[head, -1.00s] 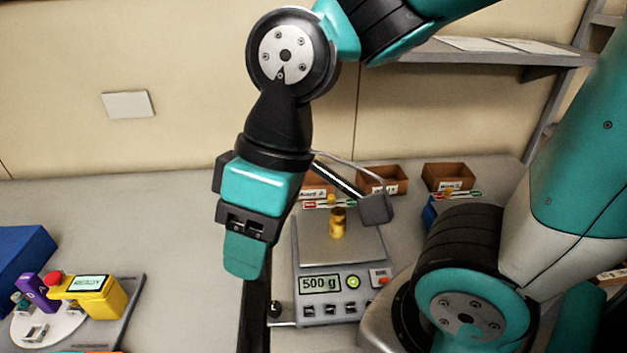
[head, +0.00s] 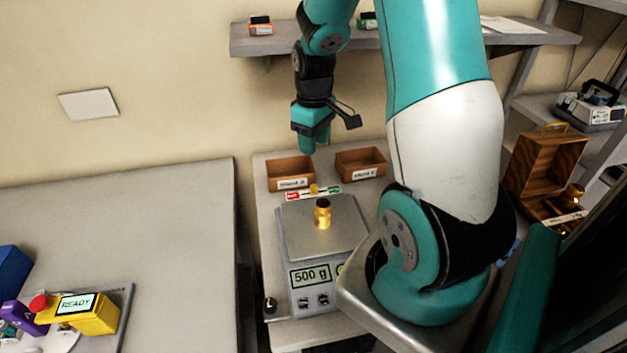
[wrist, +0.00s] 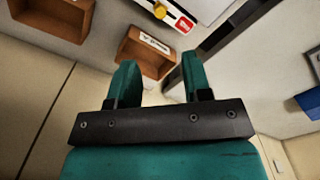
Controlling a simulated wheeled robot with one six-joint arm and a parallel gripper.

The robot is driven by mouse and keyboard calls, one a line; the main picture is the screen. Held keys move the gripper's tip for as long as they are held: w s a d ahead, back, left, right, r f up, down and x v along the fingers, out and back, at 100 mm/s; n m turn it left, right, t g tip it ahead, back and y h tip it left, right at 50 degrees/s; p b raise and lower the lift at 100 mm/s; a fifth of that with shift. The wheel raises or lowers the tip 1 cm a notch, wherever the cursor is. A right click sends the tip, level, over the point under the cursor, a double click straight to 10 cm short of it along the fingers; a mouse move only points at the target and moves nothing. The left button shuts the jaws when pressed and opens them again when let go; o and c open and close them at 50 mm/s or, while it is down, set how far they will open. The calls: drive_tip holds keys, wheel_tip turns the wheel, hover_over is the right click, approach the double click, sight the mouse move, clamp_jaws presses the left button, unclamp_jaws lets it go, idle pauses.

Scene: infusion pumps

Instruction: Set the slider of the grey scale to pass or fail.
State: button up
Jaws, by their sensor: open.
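The grey scale (head: 318,262) stands on the bench in the head view. Its display reads 500 g and a brass weight (head: 322,213) stands on its pan. Behind the pan is the slider strip (head: 298,196), red at the left end and green at the right. Its yellow knob (head: 313,189) is near the middle. In the wrist view, the knob (wrist: 160,10) and the strip's red end (wrist: 184,25) show at the top edge. My gripper (head: 307,150) is above and beyond the strip, apart from it. Its two fingers (wrist: 157,68) are spread and empty.
Two labelled brown bins (head: 291,173) (head: 360,163) stand behind the scale, close below my gripper. A wall shelf (head: 270,42) is above. A wooden case (head: 545,165) stands at right. A yellow device (head: 92,316) sits at lower left. The left bench is largely clear.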

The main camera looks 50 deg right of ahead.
sight(314, 185)
wheel_tip(314, 185, down, 13)
drive_tip(key=shift+r+p, duration=0.2)
drive_tip(key=shift+p, duration=0.6)
clamp_jaws()
